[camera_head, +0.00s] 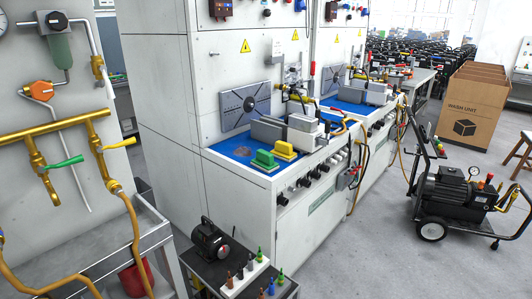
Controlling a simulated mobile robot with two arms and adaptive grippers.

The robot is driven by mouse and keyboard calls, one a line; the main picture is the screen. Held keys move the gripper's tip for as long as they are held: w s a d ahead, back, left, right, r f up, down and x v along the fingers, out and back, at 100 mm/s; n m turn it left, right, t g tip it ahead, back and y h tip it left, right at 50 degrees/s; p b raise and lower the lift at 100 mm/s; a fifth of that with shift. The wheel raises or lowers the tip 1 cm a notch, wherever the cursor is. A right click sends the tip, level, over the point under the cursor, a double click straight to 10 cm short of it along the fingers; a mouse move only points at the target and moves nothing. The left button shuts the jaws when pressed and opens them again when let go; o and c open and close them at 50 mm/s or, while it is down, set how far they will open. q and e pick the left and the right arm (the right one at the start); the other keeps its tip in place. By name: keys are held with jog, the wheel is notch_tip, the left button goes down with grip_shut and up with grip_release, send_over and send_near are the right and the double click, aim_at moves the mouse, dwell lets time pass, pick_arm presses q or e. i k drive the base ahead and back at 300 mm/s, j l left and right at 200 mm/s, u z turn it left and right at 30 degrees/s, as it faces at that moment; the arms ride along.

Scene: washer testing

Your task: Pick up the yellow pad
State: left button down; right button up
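The yellow pad (285,150) lies on the blue work surface (234,150) of the nearer white test bench, close to its front edge. It is a small block with a raised part on top. A green pad (264,161) of similar shape lies just in front and to the left of it. Grey metal blocks (267,131) stand directly behind the yellow pad. Neither of my grippers shows in the view, so I cannot see what they hold.
A low dark cart (203,275) with a black motor (210,241) and small coloured bottles stands before the bench. Brass pipes and hoses (128,215) are at left. A wheeled compressor (445,192) and cardboard box (467,110) stand at right. Floor between is clear.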

aim_at(283, 151)
jog(key=i+l+u, duration=0.1)
jog(key=i+l, duration=0.2)
jog(key=i+l+u, duration=0.1)
jog(key=i+l, duration=0.2)
jog(key=l, duration=0.2)
jog(key=i+l+u, duration=0.1)
jog(key=i+l, duration=0.2)
jog(key=l, duration=0.15)
jog(key=i+l+u, duration=0.1)
jog(key=i+l, duration=0.2)
jog(key=l, duration=0.15)
